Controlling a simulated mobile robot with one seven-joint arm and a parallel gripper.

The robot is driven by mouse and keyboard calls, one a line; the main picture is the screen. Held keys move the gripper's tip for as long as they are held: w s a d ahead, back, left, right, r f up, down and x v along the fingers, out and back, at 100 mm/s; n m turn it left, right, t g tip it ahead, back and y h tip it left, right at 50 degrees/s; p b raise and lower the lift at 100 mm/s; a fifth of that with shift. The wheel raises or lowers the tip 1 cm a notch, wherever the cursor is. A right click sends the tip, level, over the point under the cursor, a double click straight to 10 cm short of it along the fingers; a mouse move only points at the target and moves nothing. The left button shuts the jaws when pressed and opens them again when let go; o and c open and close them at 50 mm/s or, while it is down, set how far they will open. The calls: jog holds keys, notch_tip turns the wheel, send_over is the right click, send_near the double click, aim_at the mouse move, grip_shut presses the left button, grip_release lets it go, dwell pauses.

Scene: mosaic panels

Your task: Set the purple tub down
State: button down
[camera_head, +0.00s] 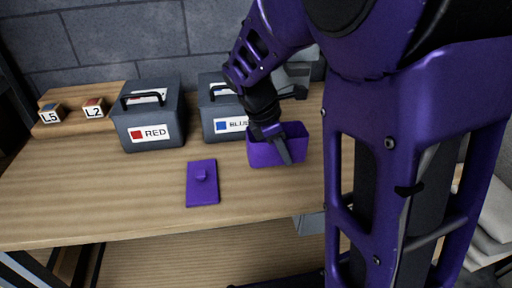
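The purple tub (262,155) is upright and open-topped, at the right part of the wooden table in the head view. My gripper (280,147) points down at it, with one dark finger lying across the outside of its near wall. The other finger is hidden, seemingly inside the rim, so the gripper looks shut on that wall. I cannot tell whether the tub's base touches the table. A flat purple lid (203,188) with a small knob lies on the table to the left of the tub.
A grey box labelled RED (150,115) and a grey box labelled BLUE (217,119) stand behind. The table's (90,195) front left is clear.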

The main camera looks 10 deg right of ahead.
aim_at(279, 165)
jog(key=shift+f+b, duration=0.5)
jog(key=shift+f, duration=2.35)
jog(key=shift+f, duration=0.15)
jog(key=c, duration=1.1)
grip_release()
jog(key=p+v, duration=0.2)
jog(key=v, duration=1)
jog(key=shift+r+p, duration=0.25)
jog(key=shift+p, duration=0.1)
